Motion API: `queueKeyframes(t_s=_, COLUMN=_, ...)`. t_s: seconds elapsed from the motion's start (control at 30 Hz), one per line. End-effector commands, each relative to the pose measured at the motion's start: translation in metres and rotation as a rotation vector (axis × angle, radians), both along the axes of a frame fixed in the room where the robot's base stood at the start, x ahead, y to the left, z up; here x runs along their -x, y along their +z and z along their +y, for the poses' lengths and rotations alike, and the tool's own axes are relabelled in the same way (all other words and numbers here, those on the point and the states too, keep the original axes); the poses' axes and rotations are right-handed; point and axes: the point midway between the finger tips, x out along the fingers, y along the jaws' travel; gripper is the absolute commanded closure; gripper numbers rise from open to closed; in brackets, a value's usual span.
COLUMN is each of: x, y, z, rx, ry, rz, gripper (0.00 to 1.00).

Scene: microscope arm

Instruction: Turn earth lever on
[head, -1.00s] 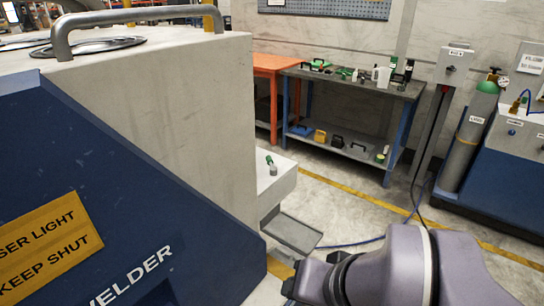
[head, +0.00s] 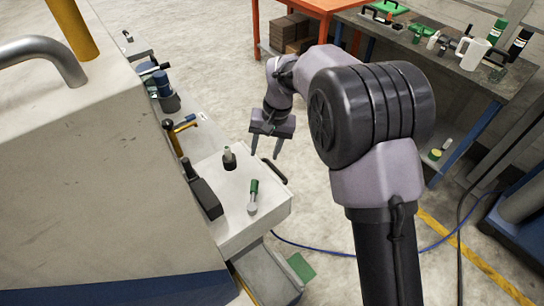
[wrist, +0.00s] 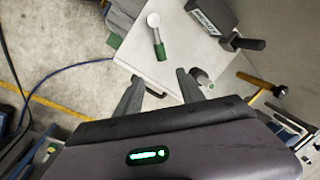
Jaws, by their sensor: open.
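A small lever with a green grip and a silver round end (head: 252,195) lies on the white ledge (head: 232,228) of the machine. It also shows in the wrist view (wrist: 158,48), beyond my fingertips. No readable label tells me whether this is the earth lever. My gripper (head: 265,156) is open and empty, pointing down near the ledge's far right edge, apart from the lever. In the wrist view, its two fingers (wrist: 159,77) spread apart over that edge.
A black labelled block (wrist: 212,16) and a short dark post (head: 229,160) stand on the ledge. A cluttered bench (head: 440,60) is at the right.

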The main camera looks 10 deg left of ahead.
Motion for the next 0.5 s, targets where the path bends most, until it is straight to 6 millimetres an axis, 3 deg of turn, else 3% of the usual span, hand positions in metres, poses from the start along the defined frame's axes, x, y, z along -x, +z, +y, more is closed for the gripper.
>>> queueKeyframes(t_s=0.3, x=0.004, y=-0.096, z=0.017, rx=0.001, ry=-0.001, rz=0.002, gripper=0.54)
queueKeyframes(t_s=0.5, x=0.006, y=-0.143, z=0.026, rx=0.001, ry=-0.001, rz=0.000, gripper=0.54)
